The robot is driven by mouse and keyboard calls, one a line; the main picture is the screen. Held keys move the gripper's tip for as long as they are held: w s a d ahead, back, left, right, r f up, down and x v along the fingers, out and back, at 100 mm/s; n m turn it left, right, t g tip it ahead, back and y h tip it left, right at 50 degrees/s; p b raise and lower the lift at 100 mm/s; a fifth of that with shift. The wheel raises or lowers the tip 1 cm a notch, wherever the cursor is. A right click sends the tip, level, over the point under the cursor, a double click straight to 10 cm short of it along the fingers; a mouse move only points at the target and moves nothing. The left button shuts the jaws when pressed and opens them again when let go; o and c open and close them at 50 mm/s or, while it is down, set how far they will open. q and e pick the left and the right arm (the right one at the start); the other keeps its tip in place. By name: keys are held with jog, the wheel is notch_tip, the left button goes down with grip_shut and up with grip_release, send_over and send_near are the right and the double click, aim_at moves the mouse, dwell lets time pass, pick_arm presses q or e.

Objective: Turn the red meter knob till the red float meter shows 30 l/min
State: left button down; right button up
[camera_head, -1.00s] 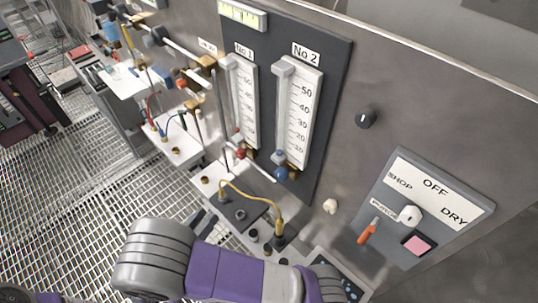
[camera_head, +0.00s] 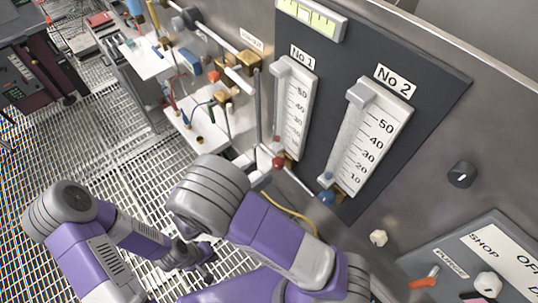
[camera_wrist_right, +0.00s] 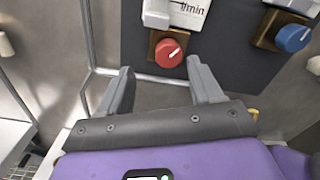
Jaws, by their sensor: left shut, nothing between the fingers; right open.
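The red knob (camera_head: 278,162) sits at the foot of the No 1 float meter (camera_head: 296,108). A small red float (camera_head: 277,140) shows low in that meter's tube, near the bottom of the scale; the exact reading is too small to tell. In the right wrist view the red knob (camera_wrist_right: 168,52), with a white pointer line, lies just beyond and between the fingertips. My left gripper (camera_head: 205,263) is shut and empty, low over the grating.
The No 2 meter (camera_head: 368,138) with its blue knob (camera_head: 327,198) stands close to the right. A black knob (camera_head: 461,174) and a switch panel (camera_head: 500,250) are further right. A thin pipe (camera_wrist_right: 135,74) runs behind my right fingers. A yellow cable (camera_head: 290,213) lies below.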

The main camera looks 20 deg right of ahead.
aim_at(275, 165)
jog(key=d, duration=0.4)
jog(key=shift+w+d+r+p, duration=0.2)
jog(key=shift+d+p, duration=0.1)
jog(key=shift+d, duration=0.1)
jog(key=shift+w+d+f, duration=0.1)
jog(key=shift+w+d, duration=0.15)
jog(key=shift+d, duration=0.15)
jog(key=shift+s, duration=0.1)
jog(key=shift+c, duration=0.4)
jog(key=c, duration=1)
